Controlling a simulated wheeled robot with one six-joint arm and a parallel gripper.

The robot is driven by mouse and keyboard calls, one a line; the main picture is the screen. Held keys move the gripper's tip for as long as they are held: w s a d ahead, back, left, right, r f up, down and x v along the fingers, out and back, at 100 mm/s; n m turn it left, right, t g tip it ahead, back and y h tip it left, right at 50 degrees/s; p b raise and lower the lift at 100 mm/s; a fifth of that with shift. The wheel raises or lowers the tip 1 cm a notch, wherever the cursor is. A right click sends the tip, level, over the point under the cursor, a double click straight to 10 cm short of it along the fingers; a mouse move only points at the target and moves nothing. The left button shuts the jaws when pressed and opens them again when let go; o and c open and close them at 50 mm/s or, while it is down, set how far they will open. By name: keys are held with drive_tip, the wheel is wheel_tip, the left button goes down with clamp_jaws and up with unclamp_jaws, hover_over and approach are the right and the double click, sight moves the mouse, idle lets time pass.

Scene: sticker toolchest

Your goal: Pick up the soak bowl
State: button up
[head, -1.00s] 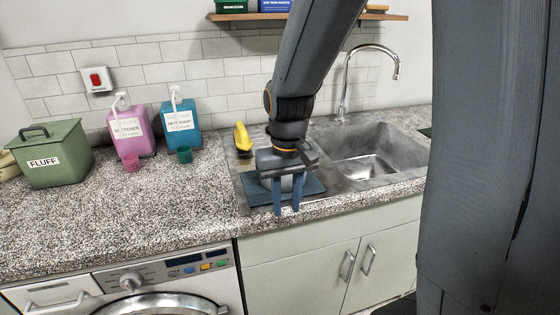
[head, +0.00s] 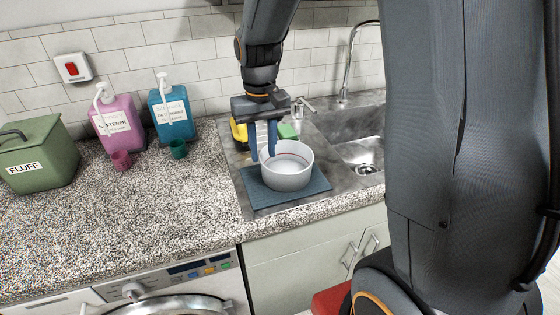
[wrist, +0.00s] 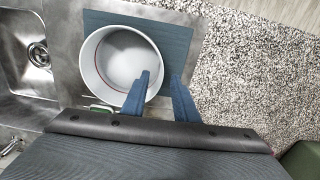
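The soak bowl (head: 286,178) is white and round and stands upright on a dark blue mat (head: 262,201) on the sink's drainboard. My gripper (head: 263,157) points down at the bowl's back-left rim. It is open, with a gap between its two blue fingers. In the wrist view, one finger overlaps the inside of the bowl (wrist: 110,66) and the other is outside it, over the mat (wrist: 178,42), so the rim lies between them. I cannot tell how far the tips are below the rim. The bowl looks empty apart from a thin reddish line inside.
A yellow item (head: 239,131) and a green block (head: 288,131) sit behind the gripper. The faucet (head: 347,70) and sink basin (head: 362,155) are to the right. Pink (head: 117,126) and blue (head: 174,115) bottles, small cups and a green FLUFF box (head: 38,155) stand left.

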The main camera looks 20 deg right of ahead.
sight(264, 179)
drive_tip(key=shift+w+a+f+p, duration=0.15)
drive_tip(key=shift+f+p, duration=0.4)
drive_tip(key=shift+f, duration=1.05)
drive_tip(key=shift+f+p, duration=0.95)
drive_tip(key=shift+f, duration=1.4)
drive_tip(key=shift+c, duration=0.4)
clamp_jaws()
